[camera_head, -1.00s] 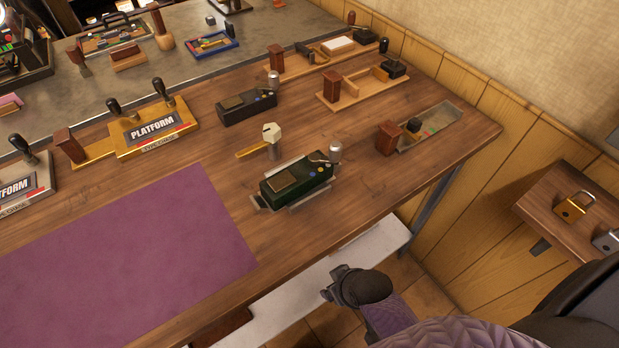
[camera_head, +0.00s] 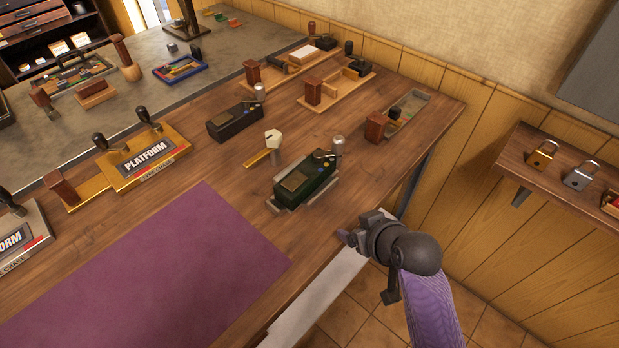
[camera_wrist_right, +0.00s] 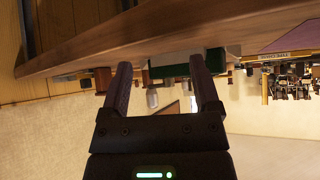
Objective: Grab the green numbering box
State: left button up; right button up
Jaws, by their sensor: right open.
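The green numbering box (camera_head: 305,180) is a dark green box with a brass-coloured plate, small coloured buttons and a silver knob at its far right corner. It sits on a grey metal base on the wooden table, near the front edge. My right gripper (camera_head: 350,238) is just off that edge, below and to the right of the box in the head view, apart from it. The right wrist view is upside down; there the gripper (camera_wrist_right: 160,72) is open and empty, with the green box (camera_wrist_right: 175,71) beyond and between its fingers. My left gripper is not in view.
A similar black box (camera_head: 234,121) stands behind, and a small hammer-like tool (camera_head: 268,148) lies beside the green box. A wooden holder (camera_head: 376,126) is to its right. A purple mat (camera_head: 165,275) covers the left front. Padlocks (camera_head: 576,177) sit on a side shelf.

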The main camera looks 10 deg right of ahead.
aim_at(340, 151)
jog(key=w+d+r+t, duration=0.2)
jog(key=w+r+t, duration=0.3)
jog(key=w+r, duration=0.35)
jog(key=shift+m, duration=0.3)
jog(key=b+x, duration=0.1)
jog(key=x, duration=0.2)
jog(key=b+x, duration=0.2)
jog(key=x, duration=0.1)
jog(key=f+b+x, duration=0.1)
jog(key=x, duration=0.3)
jog(key=shift+s+a+f, duration=0.1)
jog(key=shift+s+a, duration=0.15)
jog(key=shift+a, duration=0.1)
jog(key=shift+w, duration=0.15)
grip_shut()
